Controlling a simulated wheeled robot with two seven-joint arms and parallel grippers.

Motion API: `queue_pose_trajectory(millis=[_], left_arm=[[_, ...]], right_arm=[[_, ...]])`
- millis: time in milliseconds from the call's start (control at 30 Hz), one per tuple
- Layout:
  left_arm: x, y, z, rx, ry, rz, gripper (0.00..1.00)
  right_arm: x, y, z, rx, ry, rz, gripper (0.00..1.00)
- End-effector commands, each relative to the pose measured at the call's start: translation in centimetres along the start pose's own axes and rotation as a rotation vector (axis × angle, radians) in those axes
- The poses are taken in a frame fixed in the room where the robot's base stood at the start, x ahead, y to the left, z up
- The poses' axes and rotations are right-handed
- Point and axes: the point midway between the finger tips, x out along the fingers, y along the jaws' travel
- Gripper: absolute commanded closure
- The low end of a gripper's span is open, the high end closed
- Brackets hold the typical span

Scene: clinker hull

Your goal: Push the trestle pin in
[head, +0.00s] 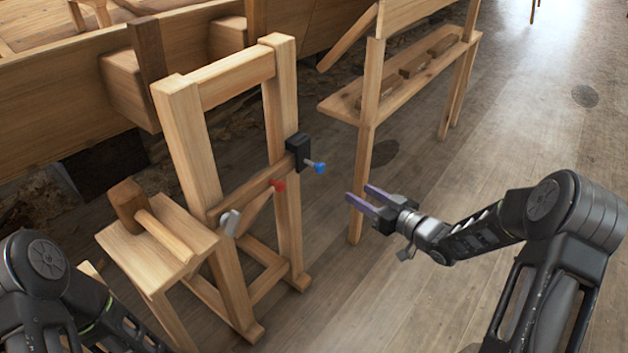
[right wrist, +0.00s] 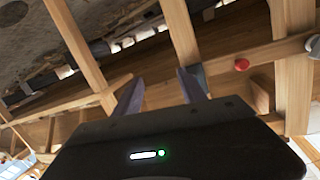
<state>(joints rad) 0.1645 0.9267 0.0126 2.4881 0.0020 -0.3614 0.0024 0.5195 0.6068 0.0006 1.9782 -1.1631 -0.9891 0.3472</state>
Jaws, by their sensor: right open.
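A wooden trestle (head: 182,135) stands left of centre in the head view. A blue-headed pin (head: 319,167) sticks out of a black block (head: 298,150) on its right post. A red-headed pin (head: 278,185) and a grey-headed pin (head: 230,222) stick out along its crossbar. My right gripper (head: 359,196) is open and empty, to the right of the blue pin and apart from it. In the right wrist view the red pin (right wrist: 242,65) and grey pin (right wrist: 313,46) show right of the fingers; the blue pin cannot be made out. My left gripper is out of view.
A mallet (head: 128,204) lies on a small wooden stand (head: 180,262) at the left. A wooden shelf rack (head: 345,104) stands behind my right gripper. The plank hull (head: 60,90) runs along the back left. The floor at right is mostly clear.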

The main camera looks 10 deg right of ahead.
Motion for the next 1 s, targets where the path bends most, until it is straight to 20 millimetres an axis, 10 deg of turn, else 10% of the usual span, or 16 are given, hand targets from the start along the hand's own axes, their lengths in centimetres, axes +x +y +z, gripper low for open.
queue_pose_trajectory(millis=[233, 667, 1000], left_arm=[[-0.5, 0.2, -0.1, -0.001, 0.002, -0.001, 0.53], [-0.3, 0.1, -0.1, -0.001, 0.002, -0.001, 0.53], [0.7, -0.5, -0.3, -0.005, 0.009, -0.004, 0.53]], right_arm=[[-0.5, -4.4, -4.4, -0.01, 0.113, -0.233, 0.51], [0.1, -4.5, -4.3, 0.002, 0.111, -0.23, 0.51], [4.6, -5.5, -4.6, 0.001, 0.111, -0.231, 0.51]])
